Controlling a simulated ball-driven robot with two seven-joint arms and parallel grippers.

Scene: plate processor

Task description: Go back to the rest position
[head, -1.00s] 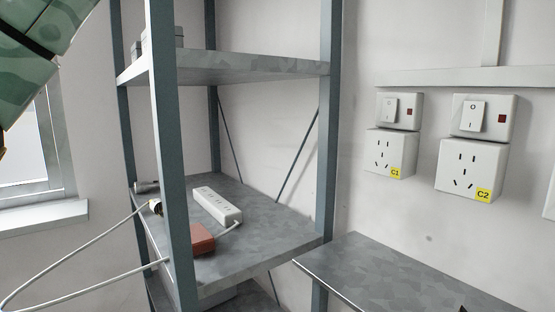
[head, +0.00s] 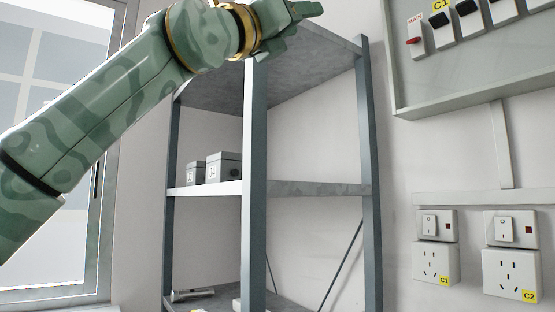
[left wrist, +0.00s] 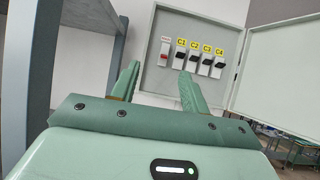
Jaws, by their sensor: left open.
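My left gripper (head: 300,20) is at the top of the head view, at the end of my raised green arm, in front of the upper part of the metal shelf rack (head: 256,160). In the left wrist view its two green fingers (left wrist: 160,88) stand apart with nothing between them. Beyond them is an open breaker box (left wrist: 190,82) with a red main switch and black switches labelled C1 to C4. My right gripper does not show in any view.
Grey boxes (head: 224,167) stand on the rack's middle shelf. Wall sockets C1 (head: 435,262) and C2 (head: 511,270) are on the right wall. The breaker panel (head: 470,60) is above them. A window (head: 60,200) is at the left.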

